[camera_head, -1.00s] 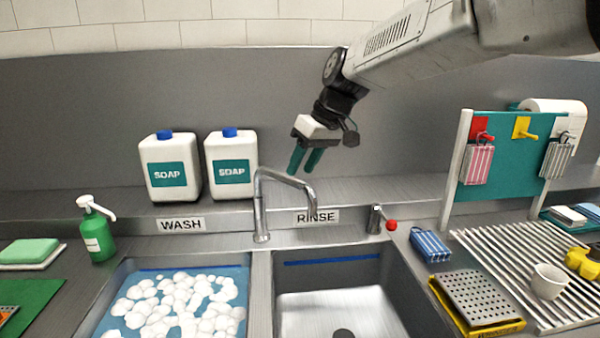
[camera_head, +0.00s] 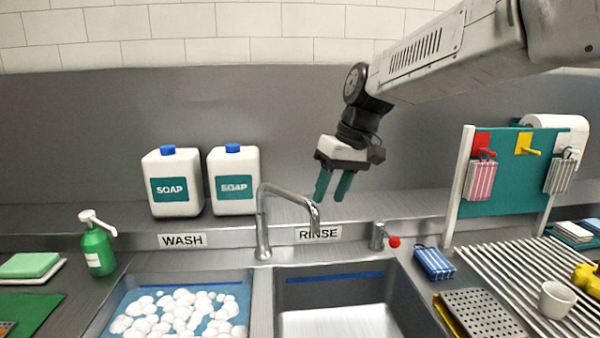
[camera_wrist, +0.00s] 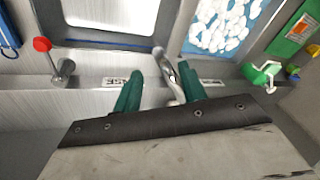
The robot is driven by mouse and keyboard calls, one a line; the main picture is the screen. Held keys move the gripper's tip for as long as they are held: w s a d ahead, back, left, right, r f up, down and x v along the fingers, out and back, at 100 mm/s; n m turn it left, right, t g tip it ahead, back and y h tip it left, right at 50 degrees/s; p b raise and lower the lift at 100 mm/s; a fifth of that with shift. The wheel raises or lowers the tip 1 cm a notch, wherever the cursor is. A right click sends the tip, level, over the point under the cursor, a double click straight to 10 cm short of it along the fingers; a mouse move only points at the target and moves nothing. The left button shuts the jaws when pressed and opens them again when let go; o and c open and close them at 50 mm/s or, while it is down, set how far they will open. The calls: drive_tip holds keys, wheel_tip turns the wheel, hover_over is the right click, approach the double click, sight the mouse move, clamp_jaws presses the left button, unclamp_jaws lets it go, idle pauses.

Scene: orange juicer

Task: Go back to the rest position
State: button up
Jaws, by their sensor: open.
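My gripper (camera_head: 334,186) hangs in the air behind the rinse sink, above the back ledge and just right of the faucet's spout in the head view. Its two green fingers are apart with nothing between them. In the wrist view my gripper (camera_wrist: 158,88) also shows open and empty, its fingers pointing toward the faucet (camera_wrist: 170,75) and the sinks. The faucet (camera_head: 262,222) stands between the wash sink and the rinse sink. From these views I cannot tell exactly how far the fingers are from the faucet.
The wash sink holds white foam (camera_head: 180,315); the rinse sink (camera_head: 335,322) looks empty. Two soap jugs (camera_head: 172,200) stand on the ledge.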

drive_tip(key=s+d+f+m+h, duration=0.1)
drive_tip(key=s+d+f+m, duration=0.1)
drive_tip(key=s+d, duration=0.4)
drive_tip(key=s+d+f+m+h, duration=0.1)
drive_tip(key=s+d, duration=0.6)
drive_tip(key=s, duration=0.7)
drive_tip(key=s+d+f+m+h, duration=0.1)
drive_tip(key=s+d+f+m, duration=0.2)
drive_tip(key=s+d, duration=0.3)
drive_tip(key=s+f, duration=0.1)
drive_tip(key=s, duration=0.4)
drive_tip(key=shift+d+t+h, duration=0.15)
drive_tip(key=shift+t+h, duration=0.15)
drive_tip(key=shift+t, duration=0.1)
drive_tip(key=shift+c, duration=0.2)
